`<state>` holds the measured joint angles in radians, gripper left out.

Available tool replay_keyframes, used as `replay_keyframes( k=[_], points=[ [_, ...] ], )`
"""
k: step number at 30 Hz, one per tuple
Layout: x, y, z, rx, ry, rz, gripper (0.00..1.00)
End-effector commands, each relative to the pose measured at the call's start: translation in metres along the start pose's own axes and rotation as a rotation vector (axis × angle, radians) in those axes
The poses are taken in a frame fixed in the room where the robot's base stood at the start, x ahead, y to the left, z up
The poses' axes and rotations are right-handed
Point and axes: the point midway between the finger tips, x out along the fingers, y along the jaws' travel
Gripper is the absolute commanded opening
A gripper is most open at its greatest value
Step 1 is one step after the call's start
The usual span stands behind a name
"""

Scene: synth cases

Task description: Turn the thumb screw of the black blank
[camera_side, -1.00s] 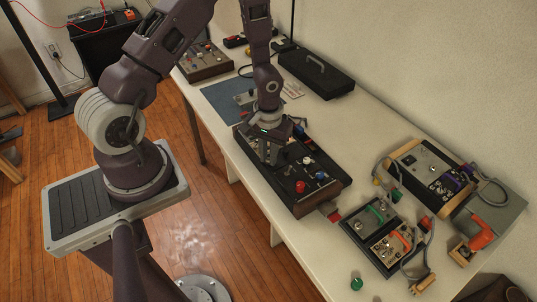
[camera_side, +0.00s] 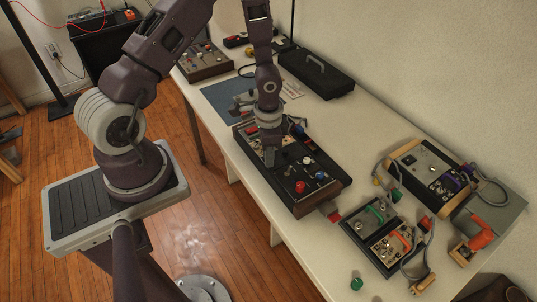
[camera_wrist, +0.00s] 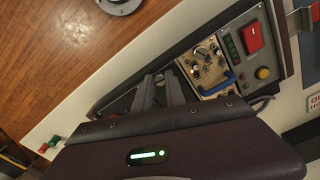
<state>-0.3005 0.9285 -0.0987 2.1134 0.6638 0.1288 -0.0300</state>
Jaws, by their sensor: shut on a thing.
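The black blank (camera_side: 287,157) is a dark plain panel in the open case (camera_side: 322,200) on the bench, in the side view. My gripper (camera_side: 269,162) points straight down onto it. In the wrist view my gripper (camera_wrist: 161,79) has its two grey fingers close together, shut on a small thumb screw (camera_wrist: 159,77) at their tips. The fingers hide most of the screw, and its turned angle cannot be told. Much of the blank is hidden behind the fingers and the wrist housing in the wrist view.
Beside the blank stands a metal panel with knobs and a blue handle (camera_wrist: 218,87); a panel with a red button (camera_wrist: 252,37) follows. A red knob (camera_side: 300,187) rises from the case's near end. Smaller modules (camera_side: 380,231) lie to the right on the bench.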

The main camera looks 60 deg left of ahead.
Motion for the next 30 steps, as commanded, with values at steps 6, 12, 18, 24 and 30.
replay_keyframes(
  k=[6,12,18,24,30],
  points=[
    [0.0000,0.0003,-0.0002,0.205,0.001,0.001,0.00],
    [0.0001,0.0002,0.0002,0.394,0.000,0.001,0.00],
    [0.0001,0.0002,0.0001,0.574,0.000,0.001,0.00],
    [0.0001,0.0003,-0.0002,0.729,0.001,0.000,0.00],
    [0.0000,0.0001,-0.0001,0.839,0.001,0.000,0.00]
  ],
)
